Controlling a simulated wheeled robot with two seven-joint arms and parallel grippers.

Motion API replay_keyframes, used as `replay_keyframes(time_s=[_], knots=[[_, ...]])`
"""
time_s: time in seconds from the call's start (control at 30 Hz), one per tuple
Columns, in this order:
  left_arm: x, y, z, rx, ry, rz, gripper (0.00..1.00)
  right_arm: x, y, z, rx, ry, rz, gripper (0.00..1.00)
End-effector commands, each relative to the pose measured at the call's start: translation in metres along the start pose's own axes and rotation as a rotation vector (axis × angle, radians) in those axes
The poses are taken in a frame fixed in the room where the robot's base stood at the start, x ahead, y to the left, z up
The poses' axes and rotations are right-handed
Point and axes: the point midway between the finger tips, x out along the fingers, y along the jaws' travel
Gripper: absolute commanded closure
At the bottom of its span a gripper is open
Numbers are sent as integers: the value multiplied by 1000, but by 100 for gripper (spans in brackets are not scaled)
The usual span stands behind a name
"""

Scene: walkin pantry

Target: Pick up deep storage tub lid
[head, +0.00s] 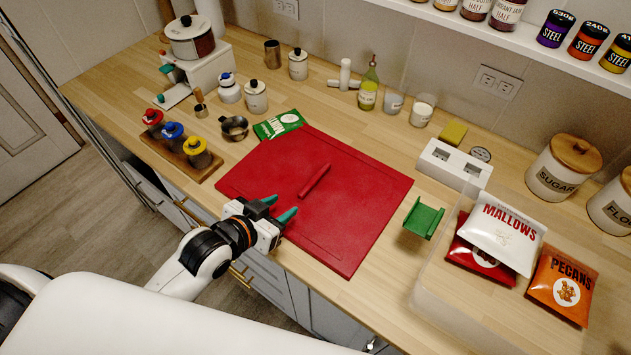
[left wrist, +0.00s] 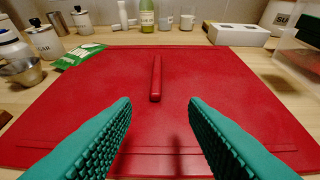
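The tub lid (head: 345,216) is a flat red rectangle lying on the wooden counter, with a raised bar handle (head: 314,182) in its middle. It also fills most of the left wrist view (left wrist: 240,90), where the handle (left wrist: 156,78) stands ahead, between the fingertips in the picture. My left gripper (head: 281,208) is over the lid's front left edge, with its teal fingers apart and nothing between them. The fingers (left wrist: 160,108) are short of the handle and do not touch it. My right gripper is not in view.
A clear tub (head: 424,303) holding bags of mallows and pecans stands to the right. A green holder (head: 424,219) and a white box (head: 453,166) sit near the lid's right side. A green packet (head: 279,124), a metal cup (head: 234,128) and a spice rack (head: 180,160) are to the left.

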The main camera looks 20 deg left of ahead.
Motion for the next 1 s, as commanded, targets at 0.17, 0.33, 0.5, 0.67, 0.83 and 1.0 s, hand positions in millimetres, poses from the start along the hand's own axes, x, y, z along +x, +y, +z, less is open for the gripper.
replay_keyframes(time_s=[0.17, 0.33, 0.5, 0.67, 0.83, 1.0], knots=[[8, 2, 13, 4, -66, -18, 60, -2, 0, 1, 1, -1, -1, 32], [33, 1, 17, 2, -70, -19, 60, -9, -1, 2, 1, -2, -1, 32], [60, 1, 18, 2, -68, -18, 60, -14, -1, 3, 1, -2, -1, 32], [71, 1, 17, 4, -67, -18, 60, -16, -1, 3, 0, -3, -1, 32], [84, 3, 19, 3, -67, -18, 60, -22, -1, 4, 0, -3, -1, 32], [106, 6, 20, 3, -66, -18, 60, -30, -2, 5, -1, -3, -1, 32]])
